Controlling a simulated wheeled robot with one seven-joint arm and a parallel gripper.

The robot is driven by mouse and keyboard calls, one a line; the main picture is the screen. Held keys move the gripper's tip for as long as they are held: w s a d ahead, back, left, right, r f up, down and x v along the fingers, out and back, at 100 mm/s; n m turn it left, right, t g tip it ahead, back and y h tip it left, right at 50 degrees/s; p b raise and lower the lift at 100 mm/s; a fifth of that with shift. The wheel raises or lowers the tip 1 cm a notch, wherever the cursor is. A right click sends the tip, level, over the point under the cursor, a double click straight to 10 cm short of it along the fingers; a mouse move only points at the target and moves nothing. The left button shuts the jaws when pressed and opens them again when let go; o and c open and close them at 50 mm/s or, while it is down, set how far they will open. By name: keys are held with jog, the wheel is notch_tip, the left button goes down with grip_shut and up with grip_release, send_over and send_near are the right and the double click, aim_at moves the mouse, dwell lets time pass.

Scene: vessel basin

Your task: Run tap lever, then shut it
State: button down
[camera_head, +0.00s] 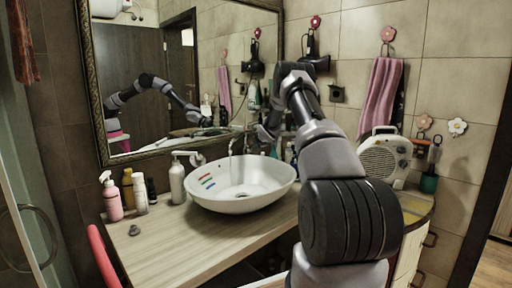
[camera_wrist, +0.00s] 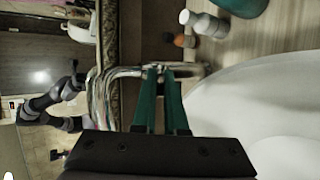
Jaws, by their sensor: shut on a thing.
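The chrome tap (camera_wrist: 104,88) stands at the basin's wall side, below the mirror, and its curved pipe shows in the wrist view. My gripper (camera_head: 262,138) is beside the tap, over the basin's back edge. In the wrist view its two teal fingers (camera_wrist: 160,78) are shut on the tap lever at the chrome top, with the fingertips partly hiding it. The white basin (camera_head: 240,200) is below and, in the wrist view, to the right (camera_wrist: 270,110).
The wooden counter (camera_head: 165,245) holds a pink bottle (camera_head: 112,198), a white pump bottle (camera_head: 177,182) and other bottles at left. A cream radio-like box (camera_head: 385,160) stands at right. The framed mirror (camera_head: 170,60) is close behind the tap. The front-left counter is mostly clear.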

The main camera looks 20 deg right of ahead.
jog(key=shift+f, duration=0.1)
jog(key=c, duration=1.2)
grip_release()
jog(key=shift+c, duration=0.2)
jog(key=v, duration=1)
jog(key=shift+s+r, duration=0.25)
jog(key=shift+s, duration=0.1)
jog(key=shift+a, duration=0.1)
